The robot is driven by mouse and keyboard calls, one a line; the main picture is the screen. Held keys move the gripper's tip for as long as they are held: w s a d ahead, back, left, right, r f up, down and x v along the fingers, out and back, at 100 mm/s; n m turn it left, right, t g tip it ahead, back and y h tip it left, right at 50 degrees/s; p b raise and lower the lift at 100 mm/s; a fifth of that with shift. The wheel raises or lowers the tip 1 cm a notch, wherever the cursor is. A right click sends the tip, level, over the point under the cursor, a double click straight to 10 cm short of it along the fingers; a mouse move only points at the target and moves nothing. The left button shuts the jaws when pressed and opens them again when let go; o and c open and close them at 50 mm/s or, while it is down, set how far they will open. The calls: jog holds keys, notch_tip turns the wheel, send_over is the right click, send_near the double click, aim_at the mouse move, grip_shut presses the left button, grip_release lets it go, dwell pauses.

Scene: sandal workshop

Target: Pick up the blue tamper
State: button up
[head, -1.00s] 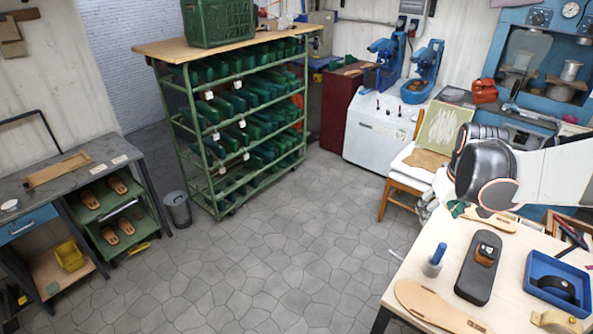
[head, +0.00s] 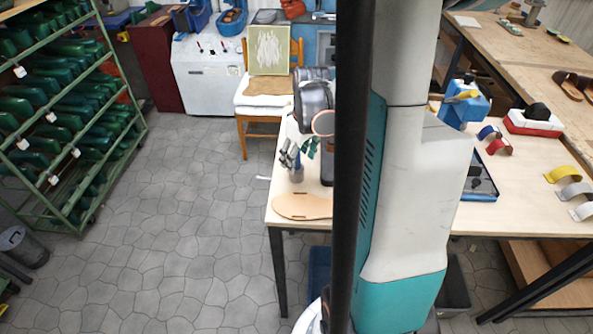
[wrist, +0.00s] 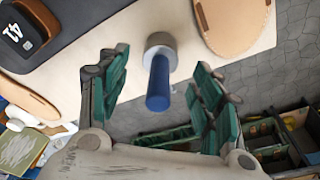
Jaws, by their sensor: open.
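The blue tamper has a blue handle (wrist: 159,85) and a round grey metal base (wrist: 160,42). In the wrist view it stands on the pale tabletop, between the two green-padded fingers of my gripper (wrist: 163,68). The fingers are spread wide, with a gap on each side of the handle. In the head view my gripper (head: 300,150) is at the left part of the table, right at the tamper. There only the tamper's grey base (head: 296,174) shows clearly; the handle is hard to tell from the fingers.
A tan insole (head: 302,207) lies close to the tamper at the table's edge. A dark block marked 41 (wrist: 22,32) lies on the other side. My arm hides mid-table in the head view.

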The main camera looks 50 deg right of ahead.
aim_at(298, 176)
jog(key=f+b, duration=0.1)
jog(key=f, duration=0.1)
jog(key=w+f+b, duration=0.1)
jog(key=f, duration=0.2)
jog(key=shift+w, duration=0.15)
jog(key=shift+c, duration=0.4)
jog(key=shift+r, duration=0.1)
jog(key=c, duration=1.1)
